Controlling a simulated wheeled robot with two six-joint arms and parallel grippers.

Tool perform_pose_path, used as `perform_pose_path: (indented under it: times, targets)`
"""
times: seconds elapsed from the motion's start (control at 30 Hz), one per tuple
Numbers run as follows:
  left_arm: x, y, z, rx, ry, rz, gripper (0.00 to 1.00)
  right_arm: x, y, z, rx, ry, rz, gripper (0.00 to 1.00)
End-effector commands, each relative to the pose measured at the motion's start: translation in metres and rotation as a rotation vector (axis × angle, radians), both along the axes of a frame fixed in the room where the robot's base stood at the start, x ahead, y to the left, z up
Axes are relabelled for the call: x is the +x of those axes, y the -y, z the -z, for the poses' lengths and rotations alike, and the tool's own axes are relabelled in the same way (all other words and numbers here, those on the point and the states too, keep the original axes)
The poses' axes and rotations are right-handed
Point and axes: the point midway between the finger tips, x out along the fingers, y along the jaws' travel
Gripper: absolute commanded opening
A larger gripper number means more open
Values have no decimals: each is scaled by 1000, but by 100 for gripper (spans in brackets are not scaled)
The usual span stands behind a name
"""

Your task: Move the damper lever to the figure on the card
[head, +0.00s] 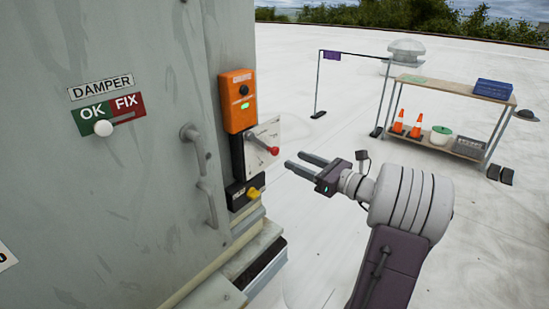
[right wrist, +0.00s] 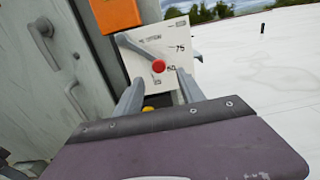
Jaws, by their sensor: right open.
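The damper lever (head: 262,146) is a grey arm with a red knob (head: 273,150), in front of a white scale plate (head: 268,130) on the cabinet's right edge. In the right wrist view the plate (right wrist: 145,47) carries the figures 75, 50 and 25. The red knob (right wrist: 158,66) appears close to the 50; the exact reading is hard to tell. My right gripper (head: 308,165) is open and empty, its fingers pointing at the knob from the right, apart from it. No card with a readable figure shows. My left gripper is out of view.
An orange box (head: 238,100) sits above the plate and a yellow knob (head: 253,193) below it. The grey cabinet door has handles (head: 197,147) and a DAMPER sign (head: 101,87) with a white OK/FIX slider. A shelf (head: 450,85) stands far back; open roof lies between.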

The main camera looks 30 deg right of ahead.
Motion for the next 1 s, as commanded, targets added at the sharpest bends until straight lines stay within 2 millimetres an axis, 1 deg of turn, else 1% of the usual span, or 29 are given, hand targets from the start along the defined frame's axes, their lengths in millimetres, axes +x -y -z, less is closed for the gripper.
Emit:
perform_pose_path:
  times: [0.2,0.3,0.4,0.53,0.73,0.77,0.8,0.87,0.9,0.93,1.0]
  targets:
    - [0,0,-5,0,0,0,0,41,-19,-1,0,-1,-7,46]
    - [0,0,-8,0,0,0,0,59,-26,-1,0,-1,-6,46]
    - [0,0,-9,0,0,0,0,71,-31,-1,-1,-2,-5,46]
    - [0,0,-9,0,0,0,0,78,-33,0,0,-1,-2,46]
    - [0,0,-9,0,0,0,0,78,-33,0,-1,-2,-2,46]
    - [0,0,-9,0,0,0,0,78,-33,0,-1,-2,-2,43]
    - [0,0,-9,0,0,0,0,78,-33,0,-1,-2,-2,32]
    - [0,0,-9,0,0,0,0,78,-33,0,-1,-2,-2,16]
    - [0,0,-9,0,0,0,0,78,-33,0,-1,-2,-2,4]
    - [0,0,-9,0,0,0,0,78,-33,0,0,-1,-1,0]
    - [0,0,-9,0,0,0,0,78,-33,0,0,-1,-1,0]
